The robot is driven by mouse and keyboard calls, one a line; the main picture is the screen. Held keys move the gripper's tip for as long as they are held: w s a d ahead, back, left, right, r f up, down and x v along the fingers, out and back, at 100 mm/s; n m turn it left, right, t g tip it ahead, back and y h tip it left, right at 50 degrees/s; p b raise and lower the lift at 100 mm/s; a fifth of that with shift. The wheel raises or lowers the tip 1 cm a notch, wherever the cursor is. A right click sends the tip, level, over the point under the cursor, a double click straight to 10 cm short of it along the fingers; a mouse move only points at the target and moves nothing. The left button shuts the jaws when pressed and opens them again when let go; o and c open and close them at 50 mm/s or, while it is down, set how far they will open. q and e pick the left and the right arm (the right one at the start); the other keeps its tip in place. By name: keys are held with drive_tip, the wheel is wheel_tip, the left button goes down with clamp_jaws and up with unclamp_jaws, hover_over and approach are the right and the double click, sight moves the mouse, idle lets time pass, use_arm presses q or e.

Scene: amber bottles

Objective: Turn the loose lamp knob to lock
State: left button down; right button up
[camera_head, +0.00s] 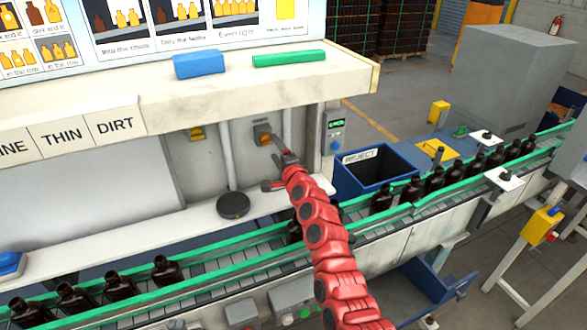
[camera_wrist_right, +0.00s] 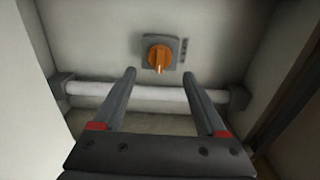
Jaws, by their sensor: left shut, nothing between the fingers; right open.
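An orange knob (camera_wrist_right: 159,57) sits on a grey plate on the pale wall in the right wrist view, its pointer end downward. Small marks beside it are too small to read. The right gripper (camera_head: 270,161) is also in front of the recess in the head view. My left gripper is not in view.
Another yellow-orange fitting (camera_head: 196,133) is further left on the wall. A horizontal pipe (camera_wrist_right: 155,90) runs below the knob. A black round object (camera_head: 233,205) lies on the white ledge. A blue reject bin (camera_head: 345,185) and a conveyor with brown bottles are nearby.

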drive_tip(key=b+v, duration=0.3)
drive_tip(key=v, duration=1)
drive_tip(key=shift+d, duration=0.1)
